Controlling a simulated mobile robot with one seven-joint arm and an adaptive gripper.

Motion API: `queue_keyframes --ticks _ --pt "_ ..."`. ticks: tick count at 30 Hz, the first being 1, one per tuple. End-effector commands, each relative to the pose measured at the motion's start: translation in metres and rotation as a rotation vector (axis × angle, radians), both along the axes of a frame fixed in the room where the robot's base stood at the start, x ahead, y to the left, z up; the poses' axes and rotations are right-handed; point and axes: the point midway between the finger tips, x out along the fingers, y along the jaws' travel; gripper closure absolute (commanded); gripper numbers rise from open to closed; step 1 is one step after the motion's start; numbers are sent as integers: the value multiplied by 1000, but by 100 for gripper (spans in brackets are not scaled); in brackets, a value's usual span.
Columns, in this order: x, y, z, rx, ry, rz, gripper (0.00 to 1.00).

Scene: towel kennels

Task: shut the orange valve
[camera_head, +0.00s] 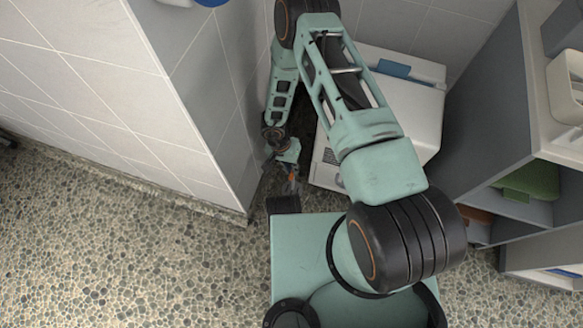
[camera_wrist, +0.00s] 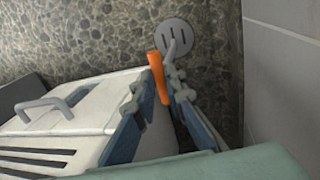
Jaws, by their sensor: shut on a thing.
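The orange valve (camera_wrist: 157,76) shows in the wrist view as a narrow upright orange lever between my fingertips. A grey pipe end rises just beyond it, over a round slotted floor drain (camera_wrist: 173,38). My gripper (camera_wrist: 162,90) is shut on the orange lever, with one finger on each side. The valve's body is mostly hidden by the fingers.
The white machine (camera_head: 420,110), with a grey handle (camera_wrist: 58,103) and dark vents, stands close beside my gripper. The tiled wall (camera_head: 200,90) bounds the other side. Grey shelves (camera_head: 495,120) stand at the right. The pebbled floor (camera_head: 120,260) is clear at lower left.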

Motion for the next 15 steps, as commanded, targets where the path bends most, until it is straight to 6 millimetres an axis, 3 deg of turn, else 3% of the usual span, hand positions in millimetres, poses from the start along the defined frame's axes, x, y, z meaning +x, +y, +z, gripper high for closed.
queue_keyframes --ticks 8,15 --pt "1 0 0 0 -1 -103 100" --pt "2 -1 0 -1 0 -297 100"
